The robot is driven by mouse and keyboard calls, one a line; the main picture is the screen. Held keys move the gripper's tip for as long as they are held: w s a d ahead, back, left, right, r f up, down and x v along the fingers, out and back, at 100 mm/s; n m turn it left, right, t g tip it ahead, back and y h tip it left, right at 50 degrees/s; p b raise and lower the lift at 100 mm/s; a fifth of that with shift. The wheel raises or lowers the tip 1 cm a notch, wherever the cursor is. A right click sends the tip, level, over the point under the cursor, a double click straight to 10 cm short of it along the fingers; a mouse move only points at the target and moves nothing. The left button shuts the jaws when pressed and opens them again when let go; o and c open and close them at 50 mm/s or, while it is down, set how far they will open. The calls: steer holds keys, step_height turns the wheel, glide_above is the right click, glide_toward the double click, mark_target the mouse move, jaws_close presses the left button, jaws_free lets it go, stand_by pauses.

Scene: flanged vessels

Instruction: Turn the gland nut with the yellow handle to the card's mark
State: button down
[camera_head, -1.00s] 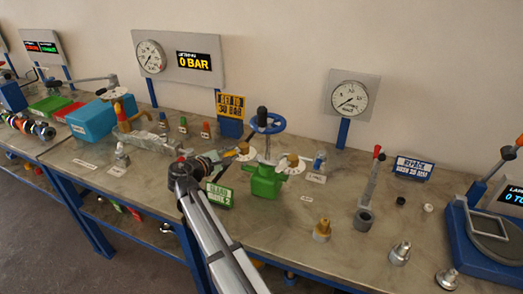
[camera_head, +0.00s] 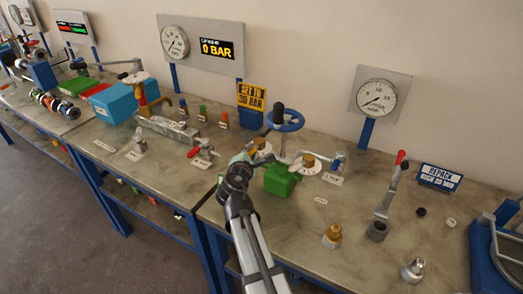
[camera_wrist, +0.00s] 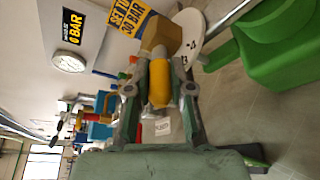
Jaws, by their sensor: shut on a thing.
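The yellow handle (camera_wrist: 159,84) sits between the two fingers of my gripper (camera_wrist: 158,92) in the wrist view, and the gripper is shut on it. The brass gland nut (camera_wrist: 161,40) is just beyond the handle. A white dial plate (camera_wrist: 193,33) with dark marks lies behind the nut; a "3" is legible on it. In the head view my gripper (camera_head: 248,160) is at the left nut (camera_head: 259,144) of the green valve body (camera_head: 281,180). My gripper hides the handle there.
A blue handwheel (camera_head: 285,120) rises behind the green body. A second brass nut on a white plate (camera_head: 308,161) is to its right. A red-handled valve (camera_head: 202,154) stands close on the left. The "SET TO 30 BAR" sign (camera_head: 252,97) is behind.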

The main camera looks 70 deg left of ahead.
steer(key=c, duration=1)
jaws_free()
steer(key=v, duration=1.2)
steer(key=shift+w, duration=0.1)
